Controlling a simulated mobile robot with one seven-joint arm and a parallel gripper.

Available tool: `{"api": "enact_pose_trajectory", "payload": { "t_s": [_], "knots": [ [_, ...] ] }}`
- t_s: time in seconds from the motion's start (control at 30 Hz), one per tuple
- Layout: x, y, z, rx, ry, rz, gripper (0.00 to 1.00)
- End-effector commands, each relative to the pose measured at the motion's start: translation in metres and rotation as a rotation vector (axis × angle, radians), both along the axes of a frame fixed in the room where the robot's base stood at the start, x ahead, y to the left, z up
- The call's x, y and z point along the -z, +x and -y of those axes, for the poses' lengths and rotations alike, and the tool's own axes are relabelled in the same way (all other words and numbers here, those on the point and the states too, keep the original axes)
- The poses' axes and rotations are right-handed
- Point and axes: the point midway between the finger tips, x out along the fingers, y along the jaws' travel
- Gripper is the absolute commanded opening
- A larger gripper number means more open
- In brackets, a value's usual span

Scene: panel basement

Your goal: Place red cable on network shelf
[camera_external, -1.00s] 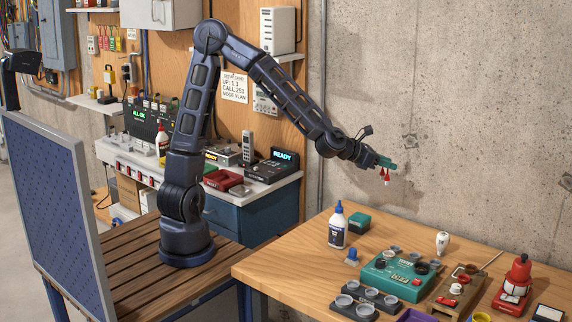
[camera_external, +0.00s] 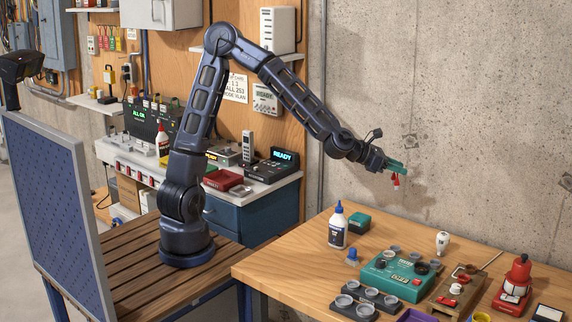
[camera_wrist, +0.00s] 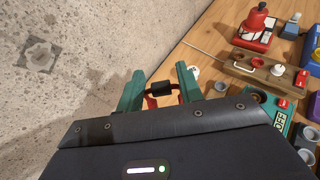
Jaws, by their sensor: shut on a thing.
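My gripper (camera_external: 398,168), with green fingers, is in the air above the back part of the wooden workbench, close to the concrete wall. It is shut on the red cable (camera_external: 396,181), a small red piece that hangs below the fingers. In the wrist view my gripper (camera_wrist: 160,90) shows its two green fingers with a black piece between them, and the red cable (camera_wrist: 151,101) loops at that piece. The network shelf cannot be told for sure; a white shelf (camera_external: 285,58) on the wood panel holds a white upright device (camera_external: 278,30).
The workbench (camera_external: 300,255) below carries a glue bottle (camera_external: 338,226), a teal control box (camera_external: 398,272), a tray of grey cups (camera_external: 366,302) and a red device (camera_external: 515,285). A side counter (camera_external: 140,165) with electronics stands behind my arm. The air around my gripper is clear.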

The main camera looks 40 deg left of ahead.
Motion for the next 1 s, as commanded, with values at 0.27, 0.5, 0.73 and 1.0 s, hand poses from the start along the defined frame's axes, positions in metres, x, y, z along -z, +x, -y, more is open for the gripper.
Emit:
{"api": "enact_pose_trajectory", "payload": {
  "t_s": [0.27, 0.5, 0.73, 1.0],
  "knots": [
    [0.002, -0.010, 0.048, 0.181, -0.004, -0.006, 0.11],
    [0.003, -0.020, 0.084, 0.335, -0.003, -0.006, 0.11],
    [0.005, -0.032, 0.121, 0.504, -0.004, -0.007, 0.11],
    [0.009, -0.053, 0.176, 0.786, -0.001, -0.002, 0.11]
  ]
}}
